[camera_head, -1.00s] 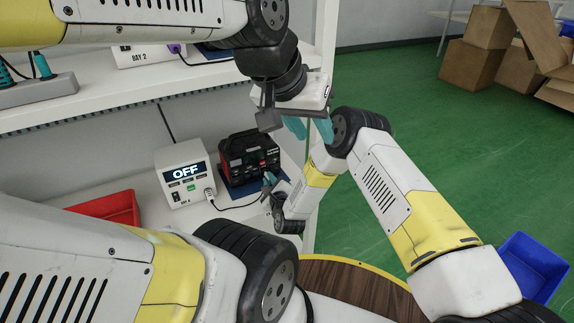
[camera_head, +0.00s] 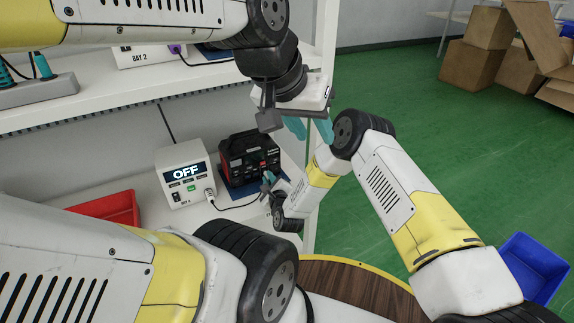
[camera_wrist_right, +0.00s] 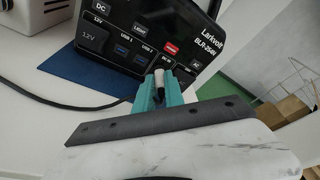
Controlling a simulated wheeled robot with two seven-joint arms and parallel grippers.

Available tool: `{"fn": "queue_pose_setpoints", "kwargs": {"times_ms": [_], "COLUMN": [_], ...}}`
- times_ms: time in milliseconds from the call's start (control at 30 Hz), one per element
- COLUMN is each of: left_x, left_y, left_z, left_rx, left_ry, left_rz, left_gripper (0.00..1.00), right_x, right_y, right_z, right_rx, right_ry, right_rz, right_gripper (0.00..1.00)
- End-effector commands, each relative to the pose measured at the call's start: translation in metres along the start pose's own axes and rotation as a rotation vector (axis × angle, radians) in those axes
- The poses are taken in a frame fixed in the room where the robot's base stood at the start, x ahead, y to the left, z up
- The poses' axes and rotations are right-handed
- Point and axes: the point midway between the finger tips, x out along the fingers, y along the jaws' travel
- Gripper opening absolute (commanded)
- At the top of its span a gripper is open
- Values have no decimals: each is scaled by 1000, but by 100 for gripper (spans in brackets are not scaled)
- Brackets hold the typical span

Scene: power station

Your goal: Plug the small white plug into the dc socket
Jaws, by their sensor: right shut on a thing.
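The black power station (camera_head: 248,157) stands on the lower shelf. In the right wrist view its front panel (camera_wrist_right: 122,42) shows DC, 12V, USB and DC IN labels. My right gripper (camera_head: 268,179) is close in front of that panel, its teal fingers (camera_wrist_right: 160,92) shut on the small white plug (camera_wrist_right: 162,96). The plug's tip points at the panel just below the DC IN label. The fingers partly hide the socket, and I cannot tell whether the tip is inside it. My left gripper (camera_head: 309,130) hangs higher, empty, its teal fingers apart.
A white unit (camera_head: 185,174) reading OFF stands left of the power station, with a cable from its front. A blue mat (camera_wrist_right: 92,76) lies under the power station. A red bin (camera_head: 108,208) sits further left. The upper shelf (camera_head: 130,97) edge overhangs.

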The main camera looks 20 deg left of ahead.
Motion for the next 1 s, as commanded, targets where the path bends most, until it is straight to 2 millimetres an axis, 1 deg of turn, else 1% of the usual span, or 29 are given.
{"fn": "queue_pose_setpoints", "kwargs": {"times_ms": [933,967,1000], "left_x": [0,0,0], "left_y": [0,0,0], "left_z": [0,0,0], "left_rx": [0,0,0], "left_ry": [0,0,0], "left_rz": [0,0,0], "left_gripper": [38,38,38], "right_x": [7,7,7], "right_y": [0,0,0], "right_z": [2,2,2], "right_rx": [2,1,1], "right_ry": [-1,-1,-1], "right_rz": [-1,-1,-1], "right_gripper": [0,20,27]}}
